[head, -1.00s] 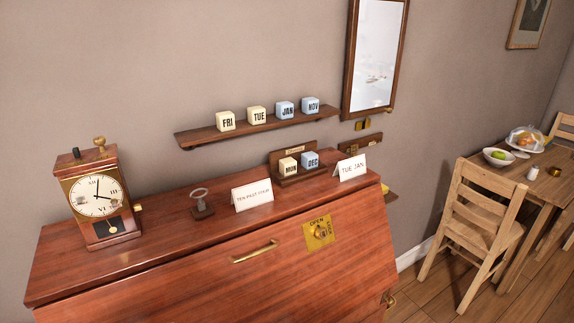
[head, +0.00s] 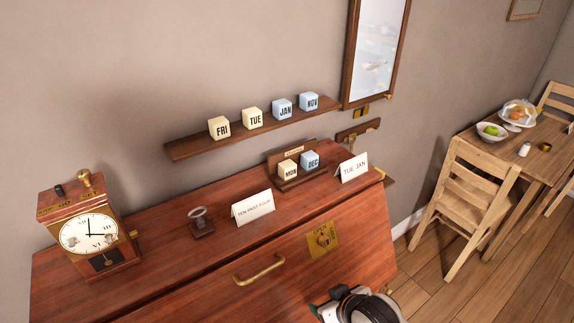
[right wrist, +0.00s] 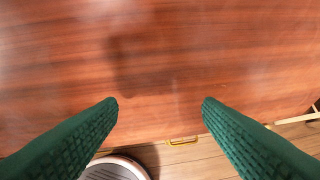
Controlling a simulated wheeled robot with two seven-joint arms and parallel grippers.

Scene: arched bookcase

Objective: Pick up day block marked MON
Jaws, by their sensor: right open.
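The cream day block marked MON (head: 288,169) sits in a small wooden holder (head: 290,185) on top of the bureau, left of and beside the pale blue DEC block (head: 310,161). My right gripper shows at the bottom of the head view, well in front of and below the block; its fingertips are not clear there. In the right wrist view, my right gripper (right wrist: 160,103) is open and empty, with green ridged fingers apart over red-brown wood. MON is not in the wrist view. My left gripper is not in view.
The bureau top (head: 150,247) also carries a clock (head: 90,233), a metal key-like piece (head: 200,222) and two cards, TEN PAST FOUR (head: 253,208) and TUE JAN (head: 354,168). A wall shelf (head: 190,148) above holds the FRI, TUE, JAN and NOV blocks.

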